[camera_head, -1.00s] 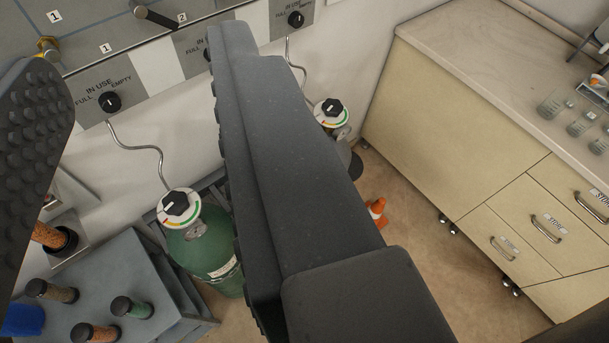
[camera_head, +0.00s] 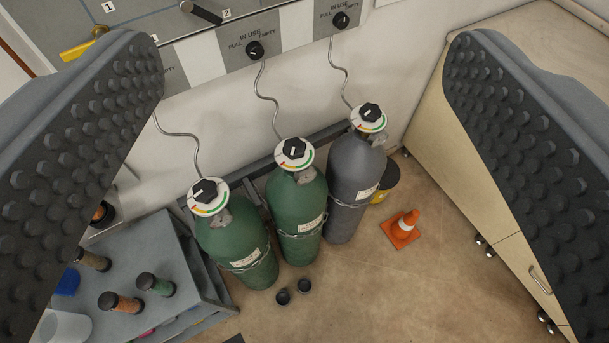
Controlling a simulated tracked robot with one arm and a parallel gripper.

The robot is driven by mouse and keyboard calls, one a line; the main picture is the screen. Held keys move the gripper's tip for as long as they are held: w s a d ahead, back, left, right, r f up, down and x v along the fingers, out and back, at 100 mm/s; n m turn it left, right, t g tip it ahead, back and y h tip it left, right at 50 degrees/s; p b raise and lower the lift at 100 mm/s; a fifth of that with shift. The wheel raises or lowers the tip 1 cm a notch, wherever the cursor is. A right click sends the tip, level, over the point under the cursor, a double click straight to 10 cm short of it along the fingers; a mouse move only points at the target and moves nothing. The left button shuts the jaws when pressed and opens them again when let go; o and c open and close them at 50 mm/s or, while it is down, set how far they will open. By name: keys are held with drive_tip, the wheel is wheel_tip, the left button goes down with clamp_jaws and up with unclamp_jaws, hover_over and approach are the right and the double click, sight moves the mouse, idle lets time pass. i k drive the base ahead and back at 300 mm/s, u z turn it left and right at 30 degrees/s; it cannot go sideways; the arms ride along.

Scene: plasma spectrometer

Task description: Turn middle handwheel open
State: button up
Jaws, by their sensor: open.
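Three gas cylinders stand in a row against the wall, each topped by a black handwheel over a white, coloured dial. The middle handwheel (camera_head: 292,149) sits on a green cylinder (camera_head: 300,212). The left handwheel (camera_head: 205,190) sits on another green cylinder (camera_head: 238,248), and the right handwheel (camera_head: 370,110) on a grey cylinder (camera_head: 350,190). My gripper (camera_head: 303,90) is wide open and empty, its studded fingers at the left and right of the picture. The middle handwheel shows between the fingers, touched by neither. The left finger hides part of the wall panel.
A grey cart (camera_head: 190,285) with several capped tubes stands at lower left. A beige cabinet (camera_head: 490,210) stands at right. Thin hoses run from the cylinders to gauge knobs (camera_head: 254,49) on the wall.

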sight(294, 147)
drive_tip(key=u, duration=0.05)
drive_tip(key=k, duration=1.15)
drive_tip(key=z, duration=0.5)
drive_tip(key=i, duration=1.7)
drive_tip(key=u, duration=0.3)
